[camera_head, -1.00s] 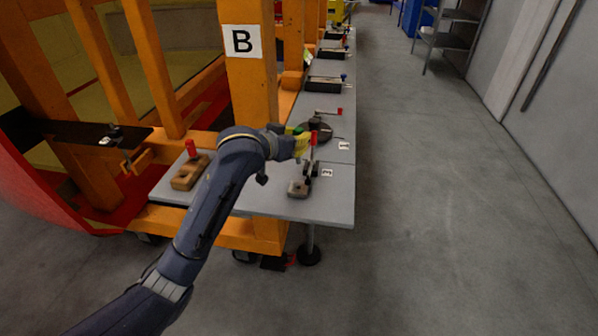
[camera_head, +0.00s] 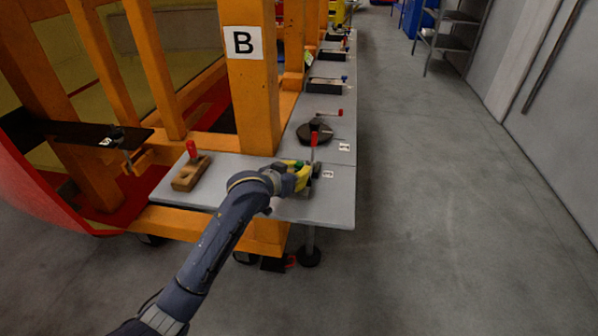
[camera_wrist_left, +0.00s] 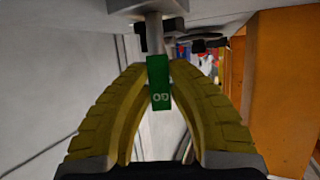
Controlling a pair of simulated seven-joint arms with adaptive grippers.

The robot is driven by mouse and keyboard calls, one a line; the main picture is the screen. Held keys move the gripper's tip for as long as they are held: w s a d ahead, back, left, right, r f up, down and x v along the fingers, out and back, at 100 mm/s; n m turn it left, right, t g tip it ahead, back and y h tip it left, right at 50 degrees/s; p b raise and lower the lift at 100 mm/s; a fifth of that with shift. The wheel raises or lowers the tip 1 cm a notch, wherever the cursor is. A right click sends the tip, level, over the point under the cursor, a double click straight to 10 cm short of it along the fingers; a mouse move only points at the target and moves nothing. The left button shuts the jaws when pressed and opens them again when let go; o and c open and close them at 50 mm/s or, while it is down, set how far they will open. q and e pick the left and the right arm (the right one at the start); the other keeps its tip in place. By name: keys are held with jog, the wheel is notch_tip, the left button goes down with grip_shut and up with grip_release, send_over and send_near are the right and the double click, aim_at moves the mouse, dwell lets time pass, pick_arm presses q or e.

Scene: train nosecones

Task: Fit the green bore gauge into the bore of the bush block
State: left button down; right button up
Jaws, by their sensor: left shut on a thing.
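My left gripper (camera_head: 302,176) has yellow fingers and is low over the front end of the grey bench top. In the left wrist view its two fingers are shut on the green bore gauge (camera_wrist_left: 159,82), whose handle is marked GO. A grey pin (camera_wrist_left: 154,32) runs from the handle toward a grey block-like part (camera_wrist_left: 145,6) at the top edge, probably the bush block. I cannot tell whether the pin is in the bore. In the head view the gripper hides the bush block. My right gripper is not in view.
A black round fixture (camera_head: 315,134) is farther back. A wooden block (camera_head: 187,176) with a red part sits at left. An orange post (camera_head: 250,90) marked B rises beside the bench. The bench's front right corner is clear.

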pick_arm(q)
jog(key=shift+f, duration=0.15)
jog(key=c, duration=1.4)
grip_release()
jog(key=shift+s+a+r, duration=0.1)
jog(key=shift+s+r, duration=0.05)
jog(key=shift+r, duration=0.05)
jog(key=v, duration=1.1)
jog(key=shift+s+a+r, duration=0.15)
jog(key=shift+s+r, duration=0.05)
jog(key=shift+f, duration=0.1)
